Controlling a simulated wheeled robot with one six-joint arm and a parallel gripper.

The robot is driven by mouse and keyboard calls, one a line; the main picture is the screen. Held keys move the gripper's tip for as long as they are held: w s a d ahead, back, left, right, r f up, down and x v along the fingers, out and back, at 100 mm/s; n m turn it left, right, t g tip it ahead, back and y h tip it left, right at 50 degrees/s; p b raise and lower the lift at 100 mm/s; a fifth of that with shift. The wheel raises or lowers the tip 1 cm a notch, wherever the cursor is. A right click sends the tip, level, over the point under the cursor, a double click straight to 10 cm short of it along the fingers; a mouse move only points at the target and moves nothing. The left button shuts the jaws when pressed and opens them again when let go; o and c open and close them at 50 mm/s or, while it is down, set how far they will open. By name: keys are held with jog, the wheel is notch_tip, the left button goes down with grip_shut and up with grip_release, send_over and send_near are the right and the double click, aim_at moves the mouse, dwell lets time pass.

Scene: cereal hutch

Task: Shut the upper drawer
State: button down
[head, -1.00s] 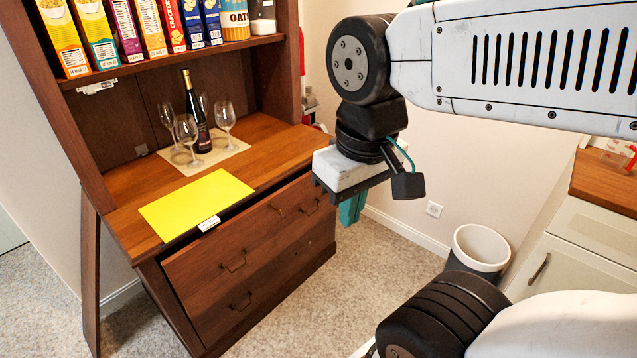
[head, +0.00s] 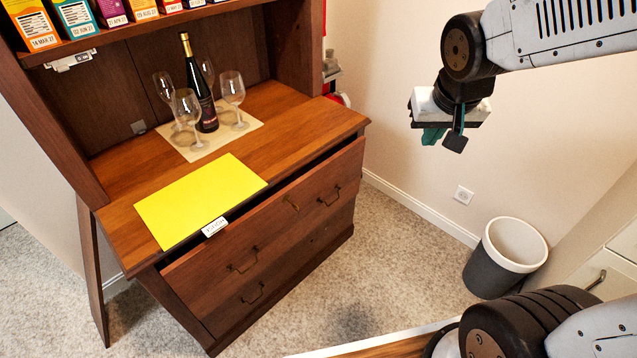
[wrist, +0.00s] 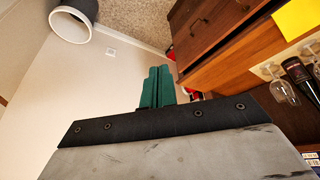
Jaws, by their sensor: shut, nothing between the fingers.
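The wooden hutch has an upper drawer (head: 221,257) that stands partly open, its front pulled out from under the worktop (head: 285,122) with a dark gap above it. It has brass handles. The lower drawer (head: 262,285) below it looks flush. The upper drawer also shows in the wrist view (wrist: 207,22) at the upper right. My gripper (head: 433,135) is in the air to the right of the hutch, in front of the wall and apart from the drawer. Its teal fingers (wrist: 158,87) are together and empty in the wrist view.
On the worktop lie a yellow sheet (head: 200,200) and a mat (head: 206,147) with a dark bottle (head: 203,95) and several wine glasses. A label (head: 214,227) sits at the worktop's front edge. Cereal boxes fill the shelf above. A bin (head: 507,256) stands right; carpet between is clear.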

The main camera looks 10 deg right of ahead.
jog(key=w+f+m+t, duration=0.1)
jog(key=w+f, duration=0.3)
jog(key=w, duration=0.2)
jog(key=w+f+t, duration=0.2)
jog(key=w+f, duration=0.2)
jog(key=w, duration=0.3)
jog(key=m+t+y, duration=0.8)
jog(key=y, duration=0.3)
send_near(308, 179)
jog(key=x, duration=0.6)
jog(key=shift+w+a+f, duration=0.1)
jog(key=shift+w+a, duration=0.05)
jog(key=shift+w, duration=0.25)
jog(key=shift+w, duration=0.1)
